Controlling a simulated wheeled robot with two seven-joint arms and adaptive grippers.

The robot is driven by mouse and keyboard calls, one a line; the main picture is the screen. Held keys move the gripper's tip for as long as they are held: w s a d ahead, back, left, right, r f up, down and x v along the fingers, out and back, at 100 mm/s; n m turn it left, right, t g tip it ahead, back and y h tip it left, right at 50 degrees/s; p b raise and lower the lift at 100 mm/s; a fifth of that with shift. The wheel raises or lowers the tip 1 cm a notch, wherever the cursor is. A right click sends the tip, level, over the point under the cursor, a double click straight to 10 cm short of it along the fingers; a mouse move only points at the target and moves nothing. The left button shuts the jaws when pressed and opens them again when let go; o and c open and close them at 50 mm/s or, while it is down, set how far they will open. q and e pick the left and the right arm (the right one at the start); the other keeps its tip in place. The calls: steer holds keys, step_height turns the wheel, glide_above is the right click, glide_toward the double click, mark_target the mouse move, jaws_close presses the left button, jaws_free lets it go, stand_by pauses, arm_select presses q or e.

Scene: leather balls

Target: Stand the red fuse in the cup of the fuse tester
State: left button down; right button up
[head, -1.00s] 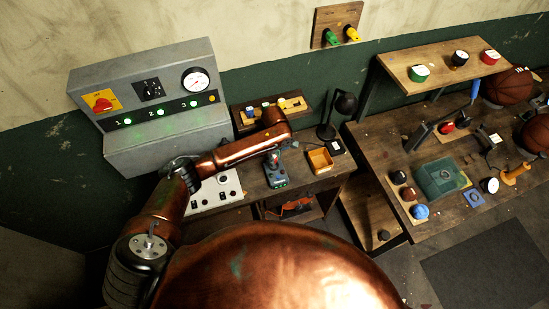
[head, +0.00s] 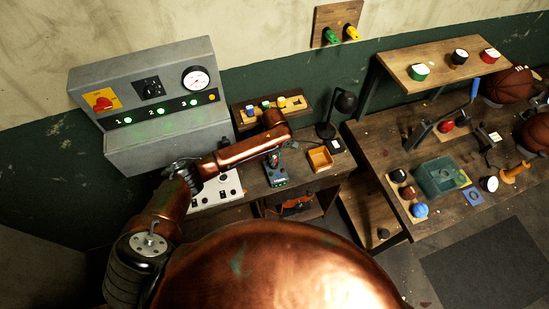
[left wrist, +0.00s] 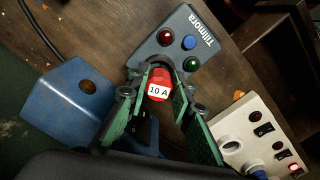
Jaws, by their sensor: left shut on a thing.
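The red fuse (left wrist: 159,85), labelled 10 A, is between the green-padded fingers of my left gripper (left wrist: 162,82), which is shut on it. The fuse tester (left wrist: 175,48) is a blue-grey box marked Tillmora, with a red lamp, a blue button and a green lamp. The fuse is over the tester. In the head view the tester (head: 276,173) stands on the bench below my left wrist. My right gripper is not in view.
A wooden rack (head: 292,107) with several coloured fuses stands behind my wrist. In the left wrist view, a blue box (left wrist: 68,105) lies left of the tester.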

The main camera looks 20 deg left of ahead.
arm_select(q)
steer(key=shift+f, duration=0.5)
steer(key=c, duration=1.6)
jaws_free()
steer(key=o, duration=0.5)
steer(key=shift+c, duration=0.2)
steer(key=shift+r+p, duration=1.15)
steer(key=shift+p, duration=0.35)
steer(key=shift+r+p, duration=2.85)
steer(key=shift+p, duration=0.55)
